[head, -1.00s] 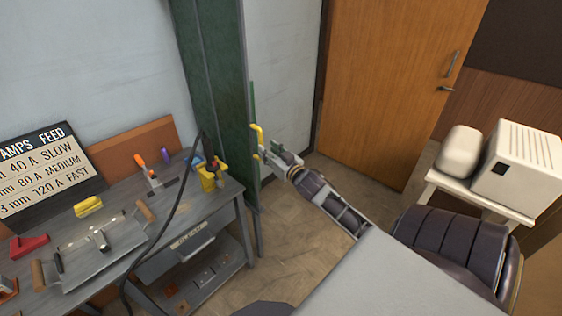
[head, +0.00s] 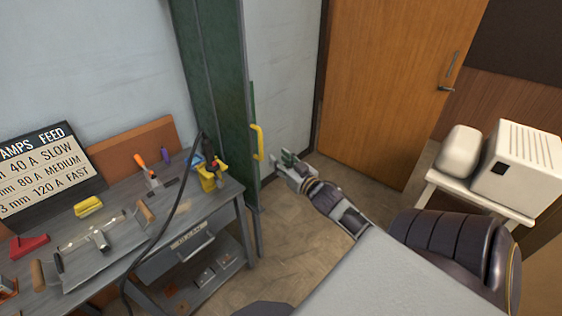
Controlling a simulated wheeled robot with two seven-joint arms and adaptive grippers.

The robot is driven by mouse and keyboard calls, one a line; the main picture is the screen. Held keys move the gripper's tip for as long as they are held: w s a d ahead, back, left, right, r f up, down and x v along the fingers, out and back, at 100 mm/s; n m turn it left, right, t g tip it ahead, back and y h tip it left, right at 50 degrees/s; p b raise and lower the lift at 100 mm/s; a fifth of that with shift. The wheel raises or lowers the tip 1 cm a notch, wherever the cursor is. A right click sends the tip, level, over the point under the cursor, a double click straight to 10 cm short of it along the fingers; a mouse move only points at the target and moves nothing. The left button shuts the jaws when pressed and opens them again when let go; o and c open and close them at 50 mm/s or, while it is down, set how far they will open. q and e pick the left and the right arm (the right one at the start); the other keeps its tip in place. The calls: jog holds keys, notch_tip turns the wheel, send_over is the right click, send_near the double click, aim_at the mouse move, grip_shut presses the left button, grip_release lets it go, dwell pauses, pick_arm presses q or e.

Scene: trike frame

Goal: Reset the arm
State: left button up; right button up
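My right gripper (head: 284,160) is near the middle of the head view, at the end of my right arm reaching in from the lower right. Its fingers look spread, with nothing seen between them. It is apart from the yellow handle (head: 258,142) on the edge of the green panel (head: 215,90), to the right of the handle and a little lower. My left gripper is not in view.
A grey workbench (head: 222,200) with tools, a yellow container (head: 212,178) and a black cable is at left. A wooden door (head: 385,85) is behind. A white boxy machine (head: 518,165) stands on a table at right. Floor (head: 285,225) is bare between.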

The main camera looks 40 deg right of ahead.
jog(key=shift+n, duration=0.5)
dwell(0.4)
